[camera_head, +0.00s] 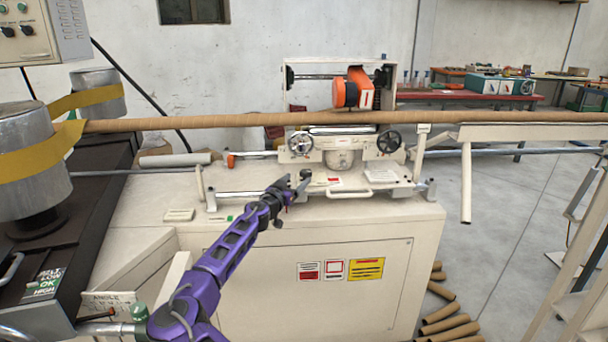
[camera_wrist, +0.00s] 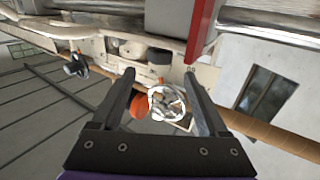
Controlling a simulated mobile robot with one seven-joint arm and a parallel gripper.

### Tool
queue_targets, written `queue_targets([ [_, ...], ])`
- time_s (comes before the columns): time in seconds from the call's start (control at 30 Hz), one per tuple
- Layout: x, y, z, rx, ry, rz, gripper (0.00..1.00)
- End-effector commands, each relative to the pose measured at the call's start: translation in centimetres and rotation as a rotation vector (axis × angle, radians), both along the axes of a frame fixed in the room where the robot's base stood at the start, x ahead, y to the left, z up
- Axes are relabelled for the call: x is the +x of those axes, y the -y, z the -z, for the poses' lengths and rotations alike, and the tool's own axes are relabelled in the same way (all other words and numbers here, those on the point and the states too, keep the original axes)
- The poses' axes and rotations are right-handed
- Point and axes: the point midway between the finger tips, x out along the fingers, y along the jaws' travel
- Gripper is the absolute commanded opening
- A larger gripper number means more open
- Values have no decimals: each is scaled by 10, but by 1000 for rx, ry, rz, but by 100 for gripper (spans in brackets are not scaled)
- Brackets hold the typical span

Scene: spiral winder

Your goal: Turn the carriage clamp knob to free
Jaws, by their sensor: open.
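The cream carriage (camera_head: 338,162) sits on top of the machine cabinet, under the long brown tube. It carries a pale handwheel (camera_head: 301,143) on the left and a dark handwheel (camera_head: 389,141) on the right. I cannot single out the clamp knob for sure in either view. My gripper (camera_head: 294,180) is open and empty, at the front of the carriage, below the pale handwheel. In the wrist view the open jaws (camera_wrist: 160,72) frame a pale handwheel (camera_wrist: 167,103) and an orange part behind them, with no contact visible.
The brown tube (camera_head: 220,121) runs across above the carriage. A steel rail (camera_head: 238,195) and a front handle (camera_head: 349,193) lie near my gripper. In the wrist view a red bar (camera_wrist: 203,30) is close to one finger.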

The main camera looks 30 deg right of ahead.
Motion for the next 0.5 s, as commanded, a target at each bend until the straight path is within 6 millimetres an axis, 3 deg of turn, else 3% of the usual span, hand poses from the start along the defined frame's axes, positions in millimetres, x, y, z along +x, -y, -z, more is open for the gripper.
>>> queue_targets([
  [0.2,20,33,0,-1,-1,1,77],
  [0.5,34,51,0,1,1,1,77],
])
